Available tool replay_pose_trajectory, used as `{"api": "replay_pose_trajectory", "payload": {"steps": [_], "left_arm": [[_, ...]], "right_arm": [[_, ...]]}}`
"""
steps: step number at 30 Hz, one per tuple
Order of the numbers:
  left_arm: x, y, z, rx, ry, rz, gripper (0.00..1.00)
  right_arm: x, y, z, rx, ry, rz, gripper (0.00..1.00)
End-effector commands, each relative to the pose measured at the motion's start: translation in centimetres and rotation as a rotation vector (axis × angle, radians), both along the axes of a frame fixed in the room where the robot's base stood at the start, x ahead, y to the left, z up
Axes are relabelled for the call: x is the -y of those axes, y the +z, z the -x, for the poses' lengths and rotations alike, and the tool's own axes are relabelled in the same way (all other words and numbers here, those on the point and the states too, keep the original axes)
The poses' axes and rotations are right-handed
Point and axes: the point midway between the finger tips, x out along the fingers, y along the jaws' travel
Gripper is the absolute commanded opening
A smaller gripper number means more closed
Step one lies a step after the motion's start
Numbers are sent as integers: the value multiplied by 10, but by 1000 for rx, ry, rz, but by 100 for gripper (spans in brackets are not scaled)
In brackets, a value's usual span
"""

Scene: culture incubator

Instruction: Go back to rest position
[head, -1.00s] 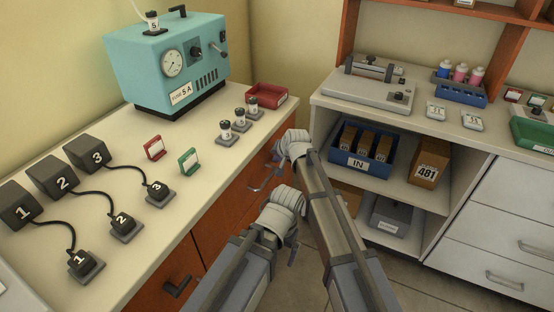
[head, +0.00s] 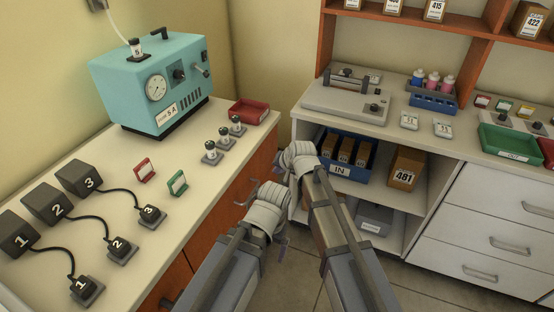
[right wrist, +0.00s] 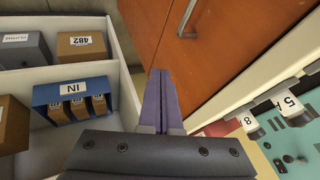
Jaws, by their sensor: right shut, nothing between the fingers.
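In the head view the right gripper (head: 247,196) shows small and partly covered, in front of the orange cabinet. My left arm ends at the lower middle of the head view. Its fingers are mostly hidden, so whether they are open or shut does not show. Neither gripper visibly holds or touches anything.
The left counter carries a teal pump (head: 156,82), a red tray (head: 255,117) and several numbered black blocks. The blue IN bin (head: 339,169) and box 481 (head: 404,168) sit on the shelf at right. Floor (head: 305,285) shows between the counters.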

Motion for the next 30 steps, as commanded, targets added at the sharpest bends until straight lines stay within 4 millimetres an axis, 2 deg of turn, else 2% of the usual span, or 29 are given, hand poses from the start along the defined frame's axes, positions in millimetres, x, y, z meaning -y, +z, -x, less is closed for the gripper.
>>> {"api": "replay_pose_trajectory", "payload": {"steps": [5, 8, 12, 15, 18, 24, 30], "left_arm": [[0, -1, 0, 0, 0, 0, 100], [0, -1, 0, 0, 0, 0, 100], [0, -1, 0, 0, 0, 0, 100], [0, -1, 0, 0, 0, 0, 100], [0, -1, 0, 0, 0, 0, 100], [0, -1, 0, 0, 0, 0, 100], [0, -1, 0, 0, 0, 0, 100]], "right_arm": [[3, -2, 2, -3, 0, 5, 0], [23, -7, 16, -26, 10, 43, 0], [82, -21, 64, -115, 54, 160, 0], [118, -30, 98, -186, 93, 235, 0], [146, -35, 127, -247, 125, 289, 0], [186, -41, 176, -350, 172, 359, 0], [218, -44, 222, -446, 214, 406, 0]]}}
